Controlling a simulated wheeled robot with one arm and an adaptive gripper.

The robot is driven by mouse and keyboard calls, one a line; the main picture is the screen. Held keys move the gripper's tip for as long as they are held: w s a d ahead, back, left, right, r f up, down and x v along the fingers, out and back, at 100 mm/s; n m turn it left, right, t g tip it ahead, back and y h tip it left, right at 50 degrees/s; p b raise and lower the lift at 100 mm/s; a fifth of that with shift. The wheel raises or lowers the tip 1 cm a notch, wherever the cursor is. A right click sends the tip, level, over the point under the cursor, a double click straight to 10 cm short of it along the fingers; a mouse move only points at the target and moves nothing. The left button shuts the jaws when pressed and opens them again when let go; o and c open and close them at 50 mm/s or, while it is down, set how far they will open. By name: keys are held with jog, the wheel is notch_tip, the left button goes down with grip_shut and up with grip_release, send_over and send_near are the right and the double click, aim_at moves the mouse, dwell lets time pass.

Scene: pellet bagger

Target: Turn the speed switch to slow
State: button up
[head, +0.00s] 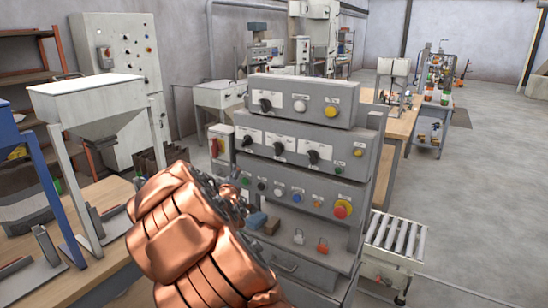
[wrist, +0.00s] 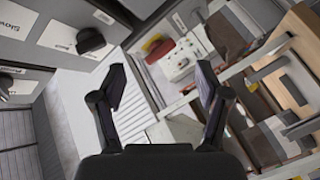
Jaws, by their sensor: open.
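A grey control console (head: 300,170) stands at the centre of the head view. Its second row has three black rotary switches with white labels: left (head: 247,140), middle (head: 278,148) and right (head: 313,156). The head view is too small to read which is the speed switch. Another black knob (wrist: 90,40) is at upper left. My gripper (wrist: 160,76) is open and empty, its fingers apart from both knobs. My copper arm hides it in the head view.
Another black switch (head: 266,104) and a yellow button (head: 331,111) are on the console's top box. A red emergency button (head: 342,209) is on the lower row. A roller conveyor (head: 397,240) stands right of the console, and a hopper (head: 88,95) left. Open floor lies at right.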

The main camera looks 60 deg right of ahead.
jog(key=w+a+f+n+g+y+b, duration=0.1)
jog(key=a+f+n+g+y+b, duration=0.15)
jog(key=f, duration=0.45)
jog(key=n+g+h+b, duration=0.2)
jog(key=g+h+b, duration=0.1)
jog(key=g+h, duration=0.5)
send_near(276, 150)
jog(key=d, duration=0.2)
jog(key=shift+w+d+f+p, duration=0.1)
jog(key=shift+d+p, duration=0.3)
jog(key=shift+d, duration=1.45)
jog(key=shift+w+d+p, duration=0.1)
jog(key=shift+d+p, duration=0.25)
jog(key=shift+d, duration=1.55)
jog(key=shift+c, duration=0.4)
